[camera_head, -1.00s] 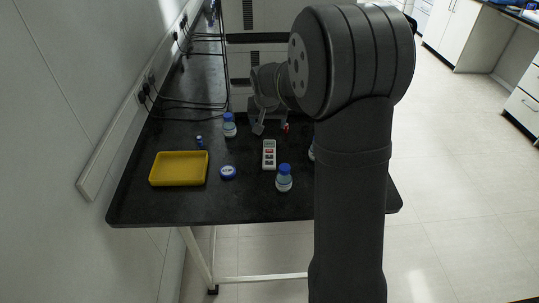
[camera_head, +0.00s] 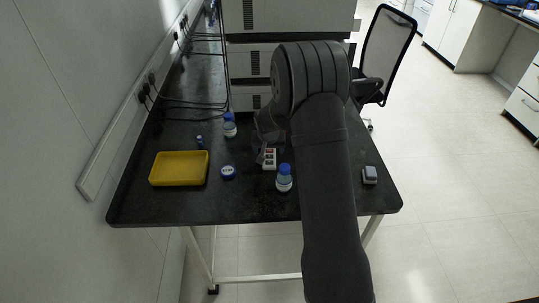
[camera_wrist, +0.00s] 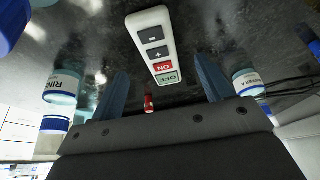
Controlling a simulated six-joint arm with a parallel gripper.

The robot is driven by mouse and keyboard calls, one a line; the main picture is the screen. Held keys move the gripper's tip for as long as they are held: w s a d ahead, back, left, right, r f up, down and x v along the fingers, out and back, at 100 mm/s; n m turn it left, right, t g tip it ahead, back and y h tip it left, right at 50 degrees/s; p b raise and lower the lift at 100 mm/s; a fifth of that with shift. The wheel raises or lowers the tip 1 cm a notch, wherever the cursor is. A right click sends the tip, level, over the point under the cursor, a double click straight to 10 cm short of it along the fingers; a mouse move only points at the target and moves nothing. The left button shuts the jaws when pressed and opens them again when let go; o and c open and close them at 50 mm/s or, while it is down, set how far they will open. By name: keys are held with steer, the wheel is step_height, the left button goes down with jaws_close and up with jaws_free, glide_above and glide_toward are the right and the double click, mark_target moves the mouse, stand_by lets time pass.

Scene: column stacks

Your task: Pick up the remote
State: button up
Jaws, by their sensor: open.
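The remote (camera_head: 269,161) is a small white handset lying on the black table. Its upper end is partly covered by my gripper (camera_head: 265,148) in the head view. In the wrist view the remote (camera_wrist: 153,42) shows almost whole, with dark buttons, a red ON and a greenish OFF. My gripper (camera_wrist: 161,66) is open and empty there, one blue-grey finger on each side of the remote's line. The fingers look apart from the remote; the height of the gap cannot be told.
A blue-capped bottle (camera_head: 284,179) stands close to the remote's front right. Another bottle (camera_head: 229,126) stands behind left. A round blue-and-white item (camera_head: 228,173), a small blue vial (camera_head: 199,142) and a yellow tray (camera_head: 178,183) are left. A grey box (camera_head: 370,175) lies right. The front table edge is clear.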

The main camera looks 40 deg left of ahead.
mark_target(269, 155)
steer(key=shift+w+x, duration=0.15)
steer(key=shift+x, duration=1.3)
steer(key=shift+w+x, duration=0.1)
steer(key=shift+x, duration=1.3)
steer(key=shift+r, duration=0.1)
steer(key=c, duration=1.1)
steer(key=shift+c, duration=0.2)
steer(key=shift+r, duration=0.1)
